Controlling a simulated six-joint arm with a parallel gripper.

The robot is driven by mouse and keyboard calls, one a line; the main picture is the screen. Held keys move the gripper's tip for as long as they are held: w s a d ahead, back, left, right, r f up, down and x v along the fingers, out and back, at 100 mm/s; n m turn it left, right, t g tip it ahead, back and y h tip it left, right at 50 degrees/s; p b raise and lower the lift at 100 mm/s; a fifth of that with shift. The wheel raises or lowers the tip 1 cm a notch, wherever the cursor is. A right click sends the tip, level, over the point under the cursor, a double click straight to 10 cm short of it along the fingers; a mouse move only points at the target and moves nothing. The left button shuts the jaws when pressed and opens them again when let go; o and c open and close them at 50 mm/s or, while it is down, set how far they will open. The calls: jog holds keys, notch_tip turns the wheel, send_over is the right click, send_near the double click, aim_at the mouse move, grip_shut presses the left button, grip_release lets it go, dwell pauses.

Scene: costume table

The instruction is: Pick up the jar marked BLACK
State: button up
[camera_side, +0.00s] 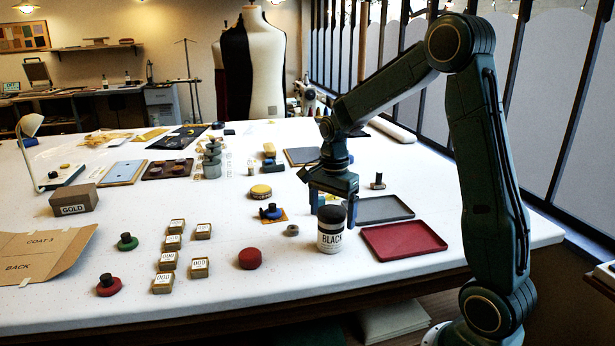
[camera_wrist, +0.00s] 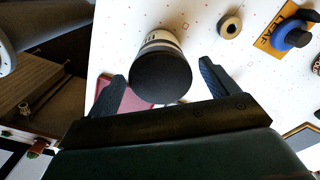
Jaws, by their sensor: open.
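The jar marked BLACK (camera_side: 330,238) stands upright on the white table, with a dark lid and a pale label. My gripper (camera_side: 333,200) is open and points down, just behind and above the jar in the side view. In the wrist view the jar's dark lid (camera_wrist: 160,76) shows between and slightly beyond the tips of my open gripper (camera_wrist: 164,85). The fingers lie to either side of it in that picture. I cannot tell whether a finger touches the jar. Part of its label is hidden by the lid in the wrist view.
A red tray (camera_side: 403,241) lies right of the jar, with a grey tray (camera_side: 372,210) behind it. The table's front edge is near.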

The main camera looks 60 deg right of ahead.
aim_at(331, 227)
jog(key=shift+f, duration=2.4)
jog(key=c, duration=1.2)
jog(key=shift+r, duration=0.1)
notch_tip(331, 227, up, 20)
